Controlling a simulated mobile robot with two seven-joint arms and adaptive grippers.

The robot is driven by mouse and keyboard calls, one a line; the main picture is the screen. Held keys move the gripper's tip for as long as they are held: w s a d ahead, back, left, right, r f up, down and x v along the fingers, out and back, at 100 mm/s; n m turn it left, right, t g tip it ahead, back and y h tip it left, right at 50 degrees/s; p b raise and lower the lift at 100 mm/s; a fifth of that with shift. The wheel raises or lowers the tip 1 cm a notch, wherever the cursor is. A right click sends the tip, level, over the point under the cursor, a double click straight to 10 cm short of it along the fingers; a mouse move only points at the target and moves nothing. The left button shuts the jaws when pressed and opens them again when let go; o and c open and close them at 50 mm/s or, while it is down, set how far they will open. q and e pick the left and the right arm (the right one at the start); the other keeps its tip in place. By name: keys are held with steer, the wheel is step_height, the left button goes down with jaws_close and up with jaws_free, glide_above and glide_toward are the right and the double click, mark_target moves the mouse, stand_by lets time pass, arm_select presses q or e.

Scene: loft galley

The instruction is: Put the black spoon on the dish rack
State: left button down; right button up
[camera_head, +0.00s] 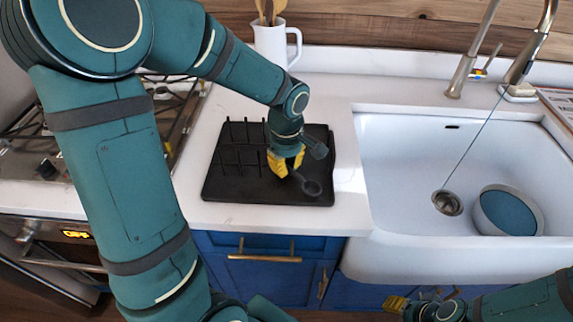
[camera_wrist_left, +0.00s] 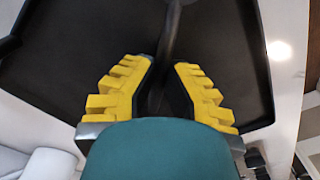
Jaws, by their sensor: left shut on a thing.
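The black spoon (camera_head: 311,187) is at the dish rack, its bowl toward the front right of the tray. The black dish rack (camera_head: 225,186) lies on the white counter, left of the sink, with upright prongs at its back left. My left gripper (camera_head: 286,163) has yellow fingers and is shut on the spoon over the rack. In the left wrist view the dark spoon handle (camera_wrist_left: 172,40) runs up from between the fingers (camera_wrist_left: 155,92), against the rack's dark surface (camera_wrist_left: 90,50). I cannot tell whether the spoon touches the rack. My right gripper (camera_head: 397,303) is low at the front; its opening is unclear.
The white sink (camera_head: 400,180) is right of the rack and holds a blue-and-white bowl (camera_head: 508,212). A white pitcher with wooden utensils (camera_head: 272,45) stands behind the rack. A stove (camera_head: 40,150) is at the left.

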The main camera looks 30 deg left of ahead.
arm_select(q)
steer(key=shift+f, duration=0.15)
steer(key=c, duration=1.1)
jaws_free()
steer(key=shift+c, duration=0.2)
steer(key=shift+r, duration=0.25)
step_height(320, 180, up, 12)
steer(key=p, duration=0.3)
steer(key=shift+f, duration=0.1)
